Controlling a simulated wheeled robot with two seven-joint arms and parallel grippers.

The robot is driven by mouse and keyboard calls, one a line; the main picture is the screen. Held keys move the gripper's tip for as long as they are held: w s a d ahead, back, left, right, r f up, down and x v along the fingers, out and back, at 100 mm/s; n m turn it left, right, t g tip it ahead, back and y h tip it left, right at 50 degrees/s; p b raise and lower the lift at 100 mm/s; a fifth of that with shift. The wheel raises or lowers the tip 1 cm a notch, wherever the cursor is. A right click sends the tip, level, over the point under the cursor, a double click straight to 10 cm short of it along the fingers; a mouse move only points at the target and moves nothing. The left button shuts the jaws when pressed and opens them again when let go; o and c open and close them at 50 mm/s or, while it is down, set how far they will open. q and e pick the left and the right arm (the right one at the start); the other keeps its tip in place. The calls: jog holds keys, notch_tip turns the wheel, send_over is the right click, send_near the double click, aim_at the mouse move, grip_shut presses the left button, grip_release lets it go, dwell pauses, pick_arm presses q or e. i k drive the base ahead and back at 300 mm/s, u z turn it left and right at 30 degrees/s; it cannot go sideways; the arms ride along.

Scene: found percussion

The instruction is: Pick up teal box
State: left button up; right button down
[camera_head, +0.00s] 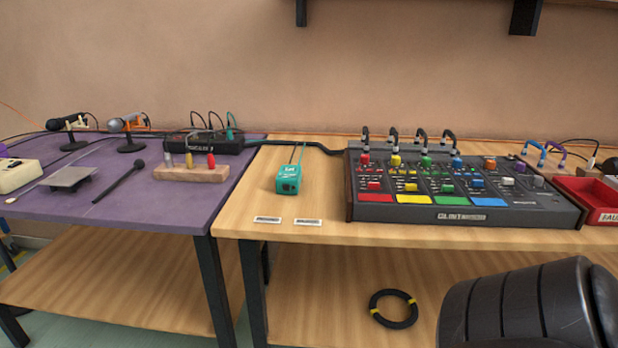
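The teal box (288,182) stands on the wooden table, left of the mixer. It is small and upright, with a dark socket on its front and two thin teal rods rising from its top. Nothing touches it from the front. Neither of my grippers shows in the head view. A dark, ribbed rounded shape at the lower right covers part of the lower shelf.
The mixer (462,216) with coloured knobs stands right of the box. Two small labels (307,222) lie in front. A red tray (590,200) is far right. The purple table (130,208) at left holds microphones and a wooden block (190,174). A black cable runs behind the box.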

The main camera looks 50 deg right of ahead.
aim_at(292, 175)
jog(key=z, duration=1)
jog(key=i, duration=0.85)
jog(key=z, duration=0.9)
